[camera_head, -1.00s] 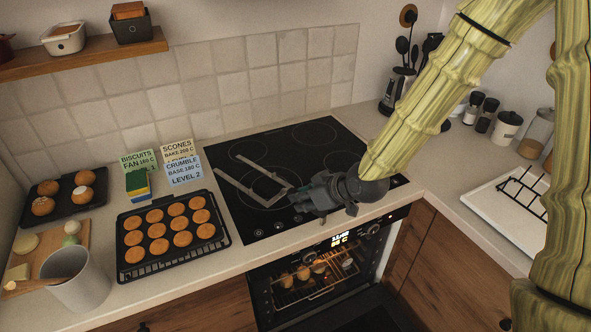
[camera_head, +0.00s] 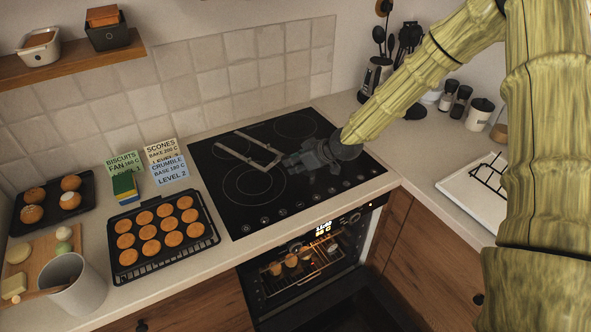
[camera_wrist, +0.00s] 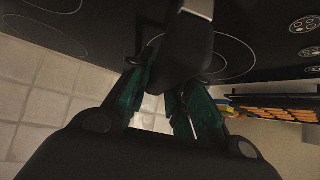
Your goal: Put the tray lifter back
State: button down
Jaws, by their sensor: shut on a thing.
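The tray lifter (camera_head: 234,154) is a pale metal fork with two long prongs and a dark handle. In the head view its prongs point left and up over the black hob. My gripper (camera_head: 292,160) is at its right end, shut on the handle. The wrist view shows the dark handle (camera_wrist: 184,62) between my green-tinted fingers (camera_wrist: 160,92). The gripper hides part of the handle in the head view. I cannot tell how far the lifter is above the hob.
The hob (camera_head: 235,222) is otherwise clear. A black tray of cookies (camera_head: 205,240) lies left of it, with recipe cards (camera_head: 168,170) behind. Below, the oven (camera_head: 262,302) is lit with its door open. A utensil holder (camera_head: 372,78) stands at the back right.

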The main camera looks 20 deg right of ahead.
jog(key=shift+s+f+p, duration=0.1)
jog(key=shift+f+p, duration=0.6)
jog(key=shift+f, duration=1.05)
jog(key=shift+f, duration=0.15)
jog(key=c, duration=1.3)
grip_release()
jog(key=shift+r, duration=0.2)
jog(key=shift+s+d+r, duration=0.15)
jog(key=shift+s+r, duration=0.05)
jog(key=b+v, duration=0.3)
jog(key=v, duration=0.8)
jog(key=shift+s, duration=0.15)
jog(key=shift+r, duration=0.1)
